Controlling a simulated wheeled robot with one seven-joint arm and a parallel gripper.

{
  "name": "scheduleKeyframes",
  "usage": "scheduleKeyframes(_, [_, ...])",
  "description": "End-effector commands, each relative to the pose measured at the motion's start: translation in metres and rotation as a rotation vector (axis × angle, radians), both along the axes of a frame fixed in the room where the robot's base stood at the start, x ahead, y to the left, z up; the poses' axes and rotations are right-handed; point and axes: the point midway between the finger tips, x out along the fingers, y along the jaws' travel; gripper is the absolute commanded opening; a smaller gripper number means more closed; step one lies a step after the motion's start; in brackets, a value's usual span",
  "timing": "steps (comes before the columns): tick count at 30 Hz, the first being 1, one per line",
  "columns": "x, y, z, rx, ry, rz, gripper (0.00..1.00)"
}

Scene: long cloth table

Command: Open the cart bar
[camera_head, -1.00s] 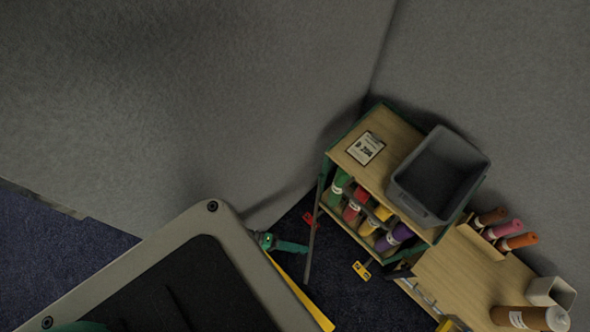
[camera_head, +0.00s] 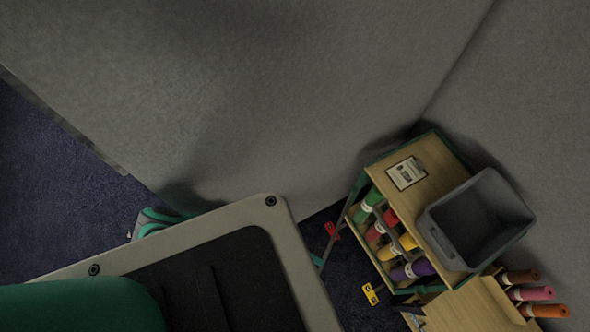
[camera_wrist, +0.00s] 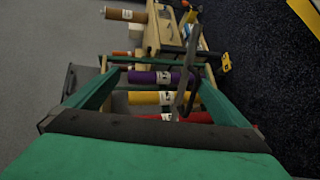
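The cart (camera_head: 436,181) is a small wooden unit with a green frame, at the right of the head view. Coloured rolls (camera_head: 396,243) lie in it, and they also show in the wrist view (camera_wrist: 163,77). A thin grey bar (camera_wrist: 190,62) runs along the cart's open side in the wrist view, in front of the rolls. My gripper (camera_wrist: 160,72) frames the rolls and bar between two green fingers spread wide apart. It looks empty; contact with the bar cannot be told. In the head view my body hides most of the gripper.
A grey bin (camera_head: 474,220) and a white label card (camera_head: 406,173) sit on the cart top. A lower wooden surface (camera_head: 470,310) with more rolls adjoins it. Red (camera_head: 331,229) and yellow (camera_head: 371,293) pieces show beside the cart. Grey walls stand close behind; dark carpet lies left.

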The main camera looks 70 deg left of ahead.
Motion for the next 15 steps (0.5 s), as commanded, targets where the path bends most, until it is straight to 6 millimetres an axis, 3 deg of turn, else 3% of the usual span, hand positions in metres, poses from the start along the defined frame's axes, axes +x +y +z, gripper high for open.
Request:
scheduleKeyframes(1, [-0.004,-0.012,0.022,-0.046,-0.027,-0.017,0.82])
scheduleKeyframes(4, [-0.016,-0.019,0.033,-0.048,-0.025,-0.014,0.82])
scheduleKeyframes(5, [-0.021,-0.023,0.036,-0.049,-0.026,-0.013,0.75])
scheduleKeyframes(6, [-0.027,-0.028,0.039,-0.048,-0.024,-0.014,0.48])
scheduleKeyframes(7, [-0.032,-0.030,0.041,-0.047,-0.024,-0.013,0.26])
scheduleKeyframes(15, [-0.068,-0.055,0.059,-0.042,-0.023,-0.016,0.26])
